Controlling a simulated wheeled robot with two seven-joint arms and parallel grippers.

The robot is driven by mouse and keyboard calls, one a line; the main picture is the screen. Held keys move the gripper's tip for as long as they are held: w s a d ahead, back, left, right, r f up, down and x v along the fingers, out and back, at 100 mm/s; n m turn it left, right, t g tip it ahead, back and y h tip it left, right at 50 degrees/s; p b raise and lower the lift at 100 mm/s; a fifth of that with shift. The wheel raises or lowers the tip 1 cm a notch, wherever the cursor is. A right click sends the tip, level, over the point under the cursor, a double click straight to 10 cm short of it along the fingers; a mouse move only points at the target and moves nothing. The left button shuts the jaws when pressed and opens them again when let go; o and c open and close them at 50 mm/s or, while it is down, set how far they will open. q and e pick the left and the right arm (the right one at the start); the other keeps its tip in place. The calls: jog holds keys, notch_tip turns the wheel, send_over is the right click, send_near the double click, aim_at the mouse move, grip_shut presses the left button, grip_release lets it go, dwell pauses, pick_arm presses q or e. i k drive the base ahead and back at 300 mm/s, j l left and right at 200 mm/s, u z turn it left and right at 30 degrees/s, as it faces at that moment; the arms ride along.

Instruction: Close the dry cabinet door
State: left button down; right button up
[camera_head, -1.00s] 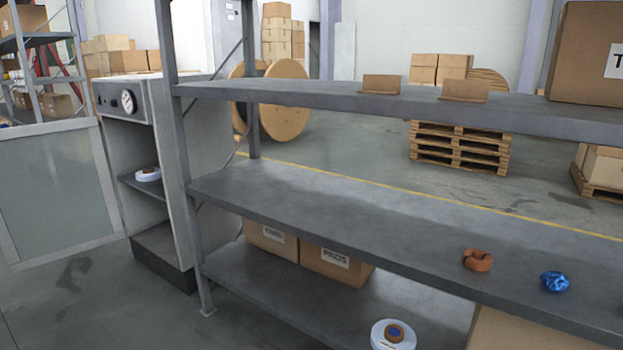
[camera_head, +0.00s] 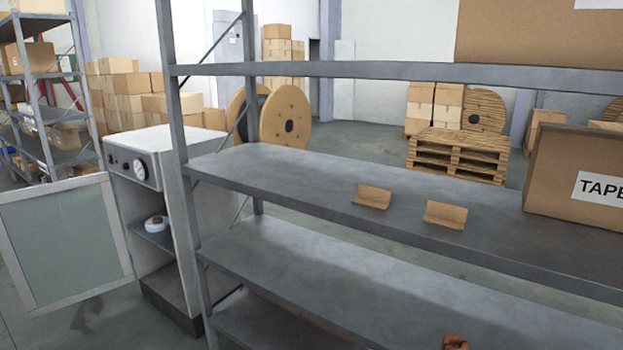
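The dry cabinet (camera_head: 158,215) stands at the left, just beyond the grey shelf rack. It is a pale box with a round gauge and knobs on its top front panel. Its door (camera_head: 68,240), a greenish glass pane in a light frame, stands wide open, swung out to the left. Inside, a white round item with a brown top (camera_head: 156,223) sits on the cabinet's middle shelf. Neither of my grippers shows in the head view.
The grey shelf rack (camera_head: 300,185) fills the middle and right, close in front. It bears two small brown cardboard pieces (camera_head: 372,196) and a box marked TAPE (camera_head: 572,185). An orange-brown item (camera_head: 456,342) lies on a lower shelf. Grey floor (camera_head: 95,325) shows below the door.

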aim_at(8, 252)
jog(key=i+j+u, duration=0.1)
jog(key=j, duration=0.15)
jog(key=i+j+u, duration=1.35)
jog(key=i+u, duration=0.25)
jog(key=i+l+u, duration=0.1)
jog(key=i+u, duration=0.15)
jog(key=i, duration=1.6)
jog(key=i+j+z, duration=0.1)
jog(key=i, duration=0.35)
jog(key=i+j+z, duration=0.15)
jog(key=i, duration=0.3)
jog(key=i+j+z, duration=0.1)
jog(key=i, duration=0.35)
jog(key=i+j+z, duration=0.2)
jog(key=z, duration=0.25)
jog(key=i+j+z, duration=0.2)
jog(key=z, duration=0.2)
jog(key=i+j+z, duration=0.1)
jog(key=j+z, duration=0.75)
jog(key=i+j+z, duration=0.1)
jog(key=j+z, duration=0.35)
jog(key=i+j+z, duration=0.1)
jog(key=j+z, duration=1.45)
jog(key=k, duration=0.6)
jog(key=i+j+u, duration=0.2)
jog(key=u, duration=0.3)
jog(key=i, duration=0.05)
